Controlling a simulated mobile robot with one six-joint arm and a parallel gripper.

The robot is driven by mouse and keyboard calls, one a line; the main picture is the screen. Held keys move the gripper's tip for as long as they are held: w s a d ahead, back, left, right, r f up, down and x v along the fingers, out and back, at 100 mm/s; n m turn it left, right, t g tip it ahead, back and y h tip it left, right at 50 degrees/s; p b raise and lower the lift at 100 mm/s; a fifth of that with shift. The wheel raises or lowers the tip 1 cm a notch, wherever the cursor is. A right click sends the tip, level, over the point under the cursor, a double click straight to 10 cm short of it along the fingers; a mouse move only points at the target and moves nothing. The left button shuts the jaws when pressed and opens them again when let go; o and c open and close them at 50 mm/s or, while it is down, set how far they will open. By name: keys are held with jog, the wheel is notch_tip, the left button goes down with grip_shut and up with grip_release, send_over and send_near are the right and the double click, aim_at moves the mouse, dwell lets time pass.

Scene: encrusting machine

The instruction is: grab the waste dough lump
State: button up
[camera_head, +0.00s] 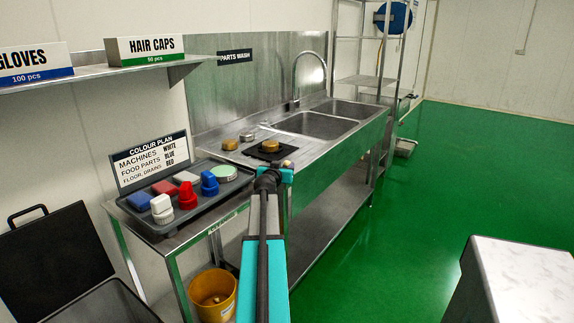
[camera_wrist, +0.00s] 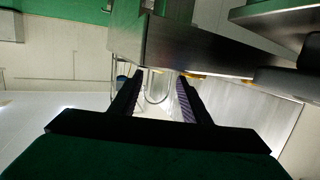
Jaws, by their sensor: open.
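No thing in view is clearly a dough lump. A golden-brown round thing (camera_head: 270,146) sits on a dark square mat (camera_head: 284,152) on the sink's drainboard. A similar golden-brown piece (camera_head: 230,145) lies to its left. Something tan shows inside the yellow bucket (camera_head: 228,303) under the counter; I cannot tell what it is. My gripper (camera_head: 270,180) is in front of the counter edge, nearer than the mat and apart from it. In the wrist view my gripper (camera_wrist: 160,76) has its two dark fingers spread with nothing between them.
A grey tray (camera_head: 154,223) with coloured brushes or blocks stands on the left counter, before a colour plan sign (camera_head: 150,160). Double sinks (camera_head: 318,125) and a tap lie beyond. A black lidded bin (camera_head: 62,262) is lower left.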

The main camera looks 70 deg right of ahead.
aim_at(287, 161)
jog(key=shift+p+x, duration=0.55)
jog(key=shift+x, duration=2.05)
jog(key=shift+r, duration=0.1)
jog(key=shift+c, duration=0.3)
grip_shut()
